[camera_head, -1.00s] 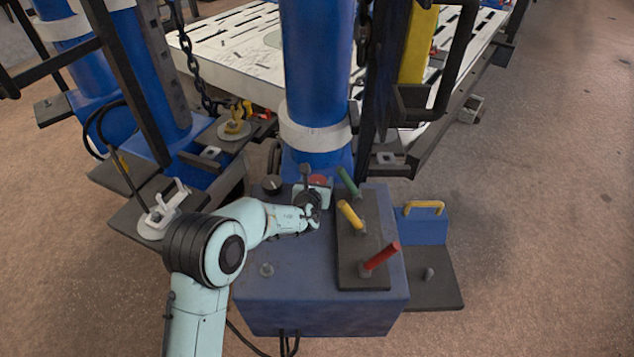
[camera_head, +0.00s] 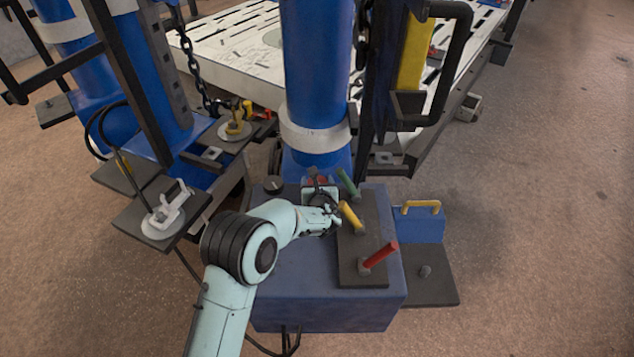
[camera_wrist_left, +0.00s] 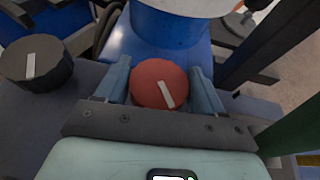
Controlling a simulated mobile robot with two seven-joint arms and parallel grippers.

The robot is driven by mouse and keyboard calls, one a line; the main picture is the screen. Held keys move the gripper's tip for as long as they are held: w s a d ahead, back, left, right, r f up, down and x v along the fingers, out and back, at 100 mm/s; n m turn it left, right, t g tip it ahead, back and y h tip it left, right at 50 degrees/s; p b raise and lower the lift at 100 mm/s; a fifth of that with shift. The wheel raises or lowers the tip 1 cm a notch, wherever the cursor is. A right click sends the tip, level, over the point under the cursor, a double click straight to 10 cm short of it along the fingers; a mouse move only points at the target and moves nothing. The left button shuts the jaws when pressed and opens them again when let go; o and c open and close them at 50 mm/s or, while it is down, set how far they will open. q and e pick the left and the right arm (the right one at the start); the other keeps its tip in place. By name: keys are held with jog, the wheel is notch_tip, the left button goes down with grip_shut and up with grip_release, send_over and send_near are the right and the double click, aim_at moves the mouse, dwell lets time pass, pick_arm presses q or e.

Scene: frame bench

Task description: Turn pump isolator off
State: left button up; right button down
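A red rotary knob (camera_wrist_left: 158,84) with a white pointer line shows in the left wrist view. The line is tilted a little from straight up and down. In the head view the knob is mostly hidden by my gripper, at the back of the blue control box (camera_head: 290,305). My left gripper (camera_wrist_left: 162,80) has its fingers spread, one on each side of the red knob. Whether they touch it is hard to tell. In the head view the gripper (camera_head: 318,184) is over the box's back part. My right gripper is not in view. No label is readable.
A black knob (camera_wrist_left: 36,62) with a white line is left of the red one, also in the head view (camera_head: 273,184). Green (camera_head: 347,182), yellow (camera_head: 351,215) and red (camera_head: 380,255) levers stand close on the right. A blue column (camera_head: 316,80) rises behind.

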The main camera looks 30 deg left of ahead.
pick_arm(q)
jog(key=shift+o, duration=1.4)
